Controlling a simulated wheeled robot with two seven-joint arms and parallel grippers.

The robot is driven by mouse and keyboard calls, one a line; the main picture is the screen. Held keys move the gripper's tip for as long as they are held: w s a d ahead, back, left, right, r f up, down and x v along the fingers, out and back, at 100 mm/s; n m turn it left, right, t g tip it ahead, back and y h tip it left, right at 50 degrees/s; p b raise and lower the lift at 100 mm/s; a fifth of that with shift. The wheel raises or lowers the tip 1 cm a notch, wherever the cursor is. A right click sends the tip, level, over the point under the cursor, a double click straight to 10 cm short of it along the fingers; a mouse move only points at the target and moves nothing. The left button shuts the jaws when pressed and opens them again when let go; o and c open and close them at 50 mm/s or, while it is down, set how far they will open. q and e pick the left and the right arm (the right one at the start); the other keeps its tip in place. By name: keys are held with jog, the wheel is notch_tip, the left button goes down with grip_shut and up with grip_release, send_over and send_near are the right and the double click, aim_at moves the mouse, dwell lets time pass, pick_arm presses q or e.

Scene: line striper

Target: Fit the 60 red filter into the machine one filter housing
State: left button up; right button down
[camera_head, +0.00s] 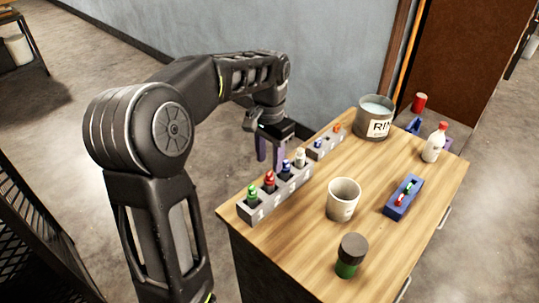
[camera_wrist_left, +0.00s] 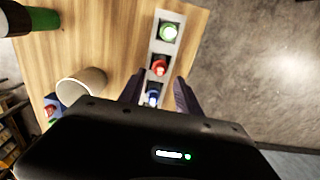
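A grey rack (camera_head: 256,211) at the table's left edge holds a green, a red, a blue and a white-topped filter in a row. The red filter (camera_head: 269,181) stands upright in its slot. It also shows in the left wrist view (camera_wrist_left: 160,67). My left gripper (camera_head: 268,160) is open and empty, fingers down, over the rack's far half. In the left wrist view the blue filter (camera_wrist_left: 153,95) appears between its fingers; contact cannot be told. Which thing is the machine one housing, and any "60" mark, cannot be made out. My right gripper is out of view.
A smaller grey block (camera_head: 323,147) with small coloured parts stands behind the rack.

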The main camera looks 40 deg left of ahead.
aim_at(269, 173)
pick_arm(q)
jog(key=shift+f+b, duration=1.1)
jog(key=shift+f, duration=1.2)
jog(key=shift+c, duration=0.4)
grip_shut()
